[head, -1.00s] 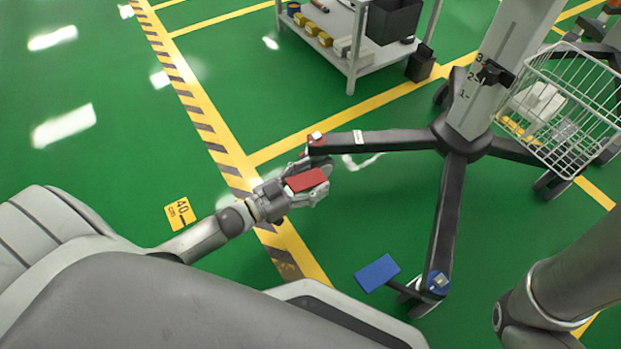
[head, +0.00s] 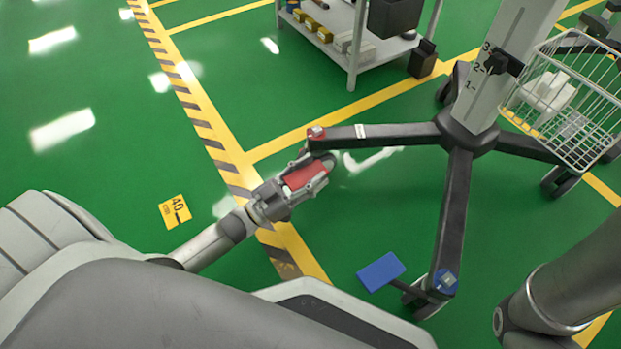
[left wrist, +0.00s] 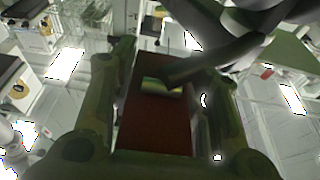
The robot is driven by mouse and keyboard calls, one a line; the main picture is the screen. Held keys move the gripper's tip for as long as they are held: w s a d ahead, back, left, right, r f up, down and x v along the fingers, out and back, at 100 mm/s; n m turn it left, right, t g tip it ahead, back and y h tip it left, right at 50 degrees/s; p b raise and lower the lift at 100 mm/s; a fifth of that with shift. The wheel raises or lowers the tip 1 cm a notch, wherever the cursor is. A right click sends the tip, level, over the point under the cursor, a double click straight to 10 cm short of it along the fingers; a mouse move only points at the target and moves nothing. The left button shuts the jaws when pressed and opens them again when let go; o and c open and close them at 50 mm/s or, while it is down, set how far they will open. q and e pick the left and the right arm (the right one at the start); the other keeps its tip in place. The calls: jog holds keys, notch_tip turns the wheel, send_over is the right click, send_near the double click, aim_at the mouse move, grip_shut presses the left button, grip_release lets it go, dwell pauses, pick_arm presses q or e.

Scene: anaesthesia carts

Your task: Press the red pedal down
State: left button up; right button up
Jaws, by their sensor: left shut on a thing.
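The red pedal (head: 304,175) is a flat plate at the outer end of a dark cart leg (head: 385,135), by that leg's caster. My left gripper (head: 308,173) is at the pedal, with a finger along each side of it. In the left wrist view the red pedal (left wrist: 155,128) lies between the two fingers (left wrist: 158,105), and the gripper is shut on it. The pedal's underside and the gap to the floor are hidden. My right arm shows at the lower right, but its gripper is out of view.
A blue pedal (head: 380,271) sticks out from the cart's front leg (head: 453,220). A wire basket (head: 568,105) hangs on the cart's column (head: 503,70). A grey shelf trolley (head: 355,60) stands behind. The green floor left of the striped line is mostly clear.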

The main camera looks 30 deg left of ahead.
pick_arm(q)
jog(key=shift+f+t+h+b, duration=0.15)
jog(key=shift+t+h+b, duration=0.15)
jog(key=shift+t+b, duration=0.25)
jog(key=shift+r+t+b, duration=0.2)
jog(key=shift+t+b, duration=0.15)
jog(key=shift+r+h, duration=0.1)
jog(key=shift+h, duration=0.2)
jog(key=o, duration=1)
jog(key=shift+s+a, duration=0.1)
jog(key=shift+s, duration=0.05)
jog(key=s+a, duration=0.2)
jog(key=s, duration=0.1)
jog(key=s+a, duration=0.2)
jog(key=s, duration=0.2)
jog(key=s+a, duration=0.2)
jog(key=s, duration=0.2)
jog(key=shift+a+f, duration=0.25)
jog(key=shift+f, duration=0.05)
